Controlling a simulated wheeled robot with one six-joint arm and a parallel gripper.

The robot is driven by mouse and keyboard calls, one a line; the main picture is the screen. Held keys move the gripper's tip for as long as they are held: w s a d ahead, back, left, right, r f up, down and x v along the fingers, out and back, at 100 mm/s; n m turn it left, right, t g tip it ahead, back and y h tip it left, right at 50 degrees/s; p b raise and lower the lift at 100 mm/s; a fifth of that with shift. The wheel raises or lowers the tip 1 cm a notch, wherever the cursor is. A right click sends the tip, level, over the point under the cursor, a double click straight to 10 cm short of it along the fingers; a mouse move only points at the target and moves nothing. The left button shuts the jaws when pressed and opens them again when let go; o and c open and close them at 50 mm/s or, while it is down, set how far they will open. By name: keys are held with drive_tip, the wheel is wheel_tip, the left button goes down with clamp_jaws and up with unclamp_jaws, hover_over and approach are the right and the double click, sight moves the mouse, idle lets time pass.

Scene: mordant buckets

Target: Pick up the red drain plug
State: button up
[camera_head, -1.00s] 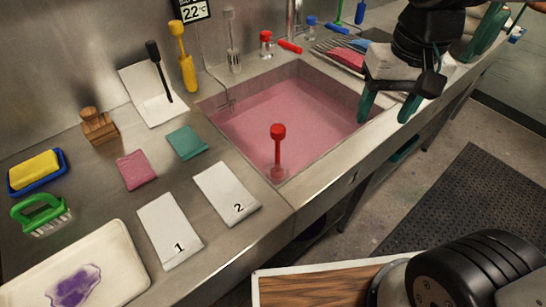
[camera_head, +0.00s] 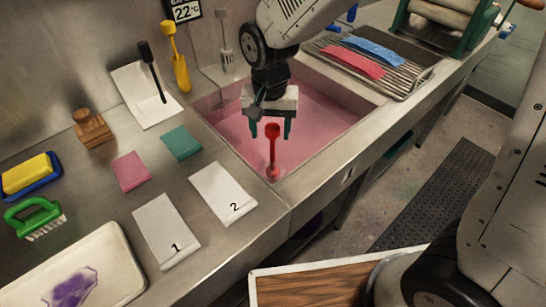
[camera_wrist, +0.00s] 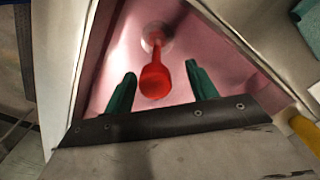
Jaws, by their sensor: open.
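The red drain plug (camera_head: 272,150) stands upright in the near corner of the sink (camera_head: 310,155), which holds pink liquid. Its round knob is at the top of a thin stem, and its base is in the liquid. My gripper (camera_head: 271,130) is open and points down over the sink. In the head view its green fingertips are at about the height of the knob, one to each side. In the wrist view the drain plug (camera_wrist: 155,78) shows between and beyond the two fingers (camera_wrist: 160,90). No contact is visible.
The sink's near walls are close to the plug. White cards marked 1 (camera_head: 167,232) and 2 (camera_head: 224,194) lie on the counter at left. A yellow-handled tool (camera_head: 176,58) stands behind. A rack with pink and blue cloths (camera_head: 375,52) is at right.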

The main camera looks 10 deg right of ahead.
sight(272, 156)
drive_tip(key=f, duration=0.4)
drive_tip(key=shift+s+d+f, duration=0.1)
drive_tip(key=shift+d+f, duration=0.15)
drive_tip(key=shift+c, duration=0.4)
clamp_jaws()
